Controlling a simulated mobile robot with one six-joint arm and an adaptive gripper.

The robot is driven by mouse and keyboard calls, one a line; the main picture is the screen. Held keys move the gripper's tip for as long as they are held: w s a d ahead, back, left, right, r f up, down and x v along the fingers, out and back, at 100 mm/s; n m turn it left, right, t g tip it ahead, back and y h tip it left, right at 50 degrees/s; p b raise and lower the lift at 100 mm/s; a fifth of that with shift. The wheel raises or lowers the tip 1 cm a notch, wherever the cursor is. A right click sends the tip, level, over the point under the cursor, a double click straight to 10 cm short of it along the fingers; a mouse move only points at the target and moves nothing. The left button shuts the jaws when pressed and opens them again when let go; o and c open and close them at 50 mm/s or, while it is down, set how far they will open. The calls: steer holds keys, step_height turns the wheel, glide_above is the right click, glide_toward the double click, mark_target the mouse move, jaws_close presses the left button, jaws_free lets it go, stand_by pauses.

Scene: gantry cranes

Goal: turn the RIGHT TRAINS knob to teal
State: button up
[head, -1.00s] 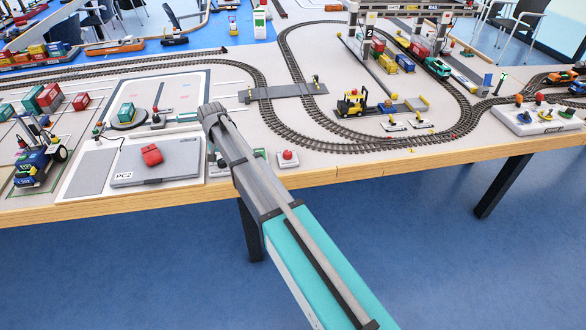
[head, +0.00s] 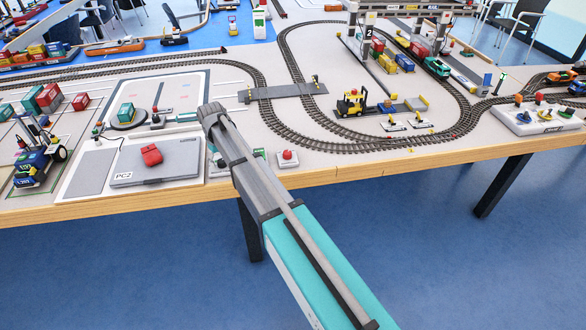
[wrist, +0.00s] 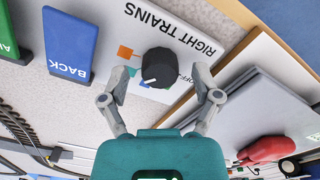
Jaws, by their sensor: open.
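The RIGHT TRAINS knob (wrist: 159,67) is a round black dial with a white pointer mark, on a white panel (wrist: 210,38) in the wrist view. The mark points toward the lower left of that picture. In the head view my arm hides the knob and the gripper.
A blue BACK block (wrist: 70,44) and a green block (wrist: 8,35) stand left of the panel. A grey PC2 pad (head: 180,165) with a red object (head: 151,154) lies close by. A red button (head: 287,154) is right of my arm. Train tracks (head: 300,130) cross the table behind.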

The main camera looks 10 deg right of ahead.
mark_target(222, 160)
steer(key=n, duration=1.2)
step_height(222, 160, up, 14)
steer(key=p, duration=1.4)
steer(key=s+d+f+m+b, duration=0.2)
steer(key=s+d+m, duration=1.3)
steer(key=s+d, duration=0.5)
steer(key=shift+s+d+f, duration=0.15)
steer(key=shift+s+f, duration=0.05)
steer(key=shift+s, duration=0.5)
steer(key=shift+s+d+m, duration=0.45)
steer(key=shift+s, duration=0.35)
steer(key=shift+s+d+m, duration=0.45)
steer(key=shift+s+m, duration=0.05)
steer(key=shift+s, duration=0.25)
steer(key=shift+s+d+m, duration=0.45)
steer(key=shift+s, duration=0.35)
